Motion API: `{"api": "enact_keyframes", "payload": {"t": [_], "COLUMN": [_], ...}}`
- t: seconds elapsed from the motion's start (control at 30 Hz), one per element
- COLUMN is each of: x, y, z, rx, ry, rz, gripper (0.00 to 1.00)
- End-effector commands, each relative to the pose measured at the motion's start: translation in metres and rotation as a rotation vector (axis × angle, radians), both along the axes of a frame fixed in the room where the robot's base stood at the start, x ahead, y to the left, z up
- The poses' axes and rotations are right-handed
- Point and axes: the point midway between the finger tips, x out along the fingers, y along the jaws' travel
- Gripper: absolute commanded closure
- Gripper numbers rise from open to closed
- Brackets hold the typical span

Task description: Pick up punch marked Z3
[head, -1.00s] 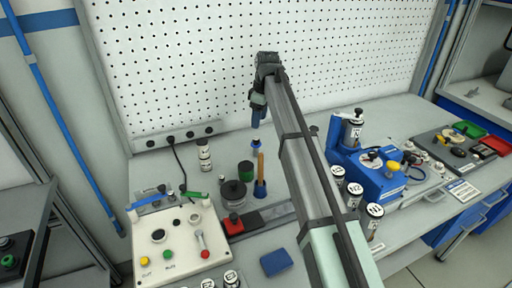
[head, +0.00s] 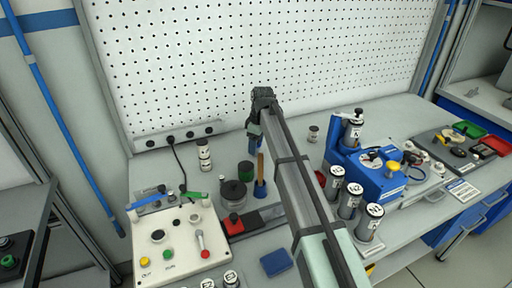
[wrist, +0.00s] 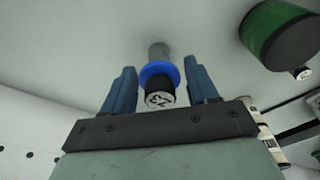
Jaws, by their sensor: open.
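A punch with a dark cap, a blue collar and a grey shaft (wrist: 159,75) stands between my fingers in the wrist view. Its cap bears a white mark that looks like Z with a second character, too slanted to read surely. My gripper (wrist: 161,66) is open, with one blue finger on each side of the punch and a gap on both sides. In the head view my gripper (head: 253,142) is low over the back of the bench, and it hides the punch.
A wooden-handled tool (head: 261,168) stands just in front of my gripper. A green cylinder (head: 246,171) and a dark knobbed cylinder (head: 233,191) are to its left, with a white control box (head: 180,245) further left. A blue press (head: 375,175) and several labelled cylinders (head: 351,202) stand right.

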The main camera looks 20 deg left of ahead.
Motion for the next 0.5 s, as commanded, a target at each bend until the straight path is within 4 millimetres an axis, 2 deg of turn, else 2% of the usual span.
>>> {"api": "enact_keyframes", "payload": {"t": [0.27, 0.5], "x": [0.0002, 0.0001], "y": [0.0009, 0.0009], "z": [-0.0051, -0.0049], "rx": [0.000, 0.000], "ry": [-0.001, -0.001], "rz": [0.000, 0.000], "gripper": [0.42, 0.64]}}
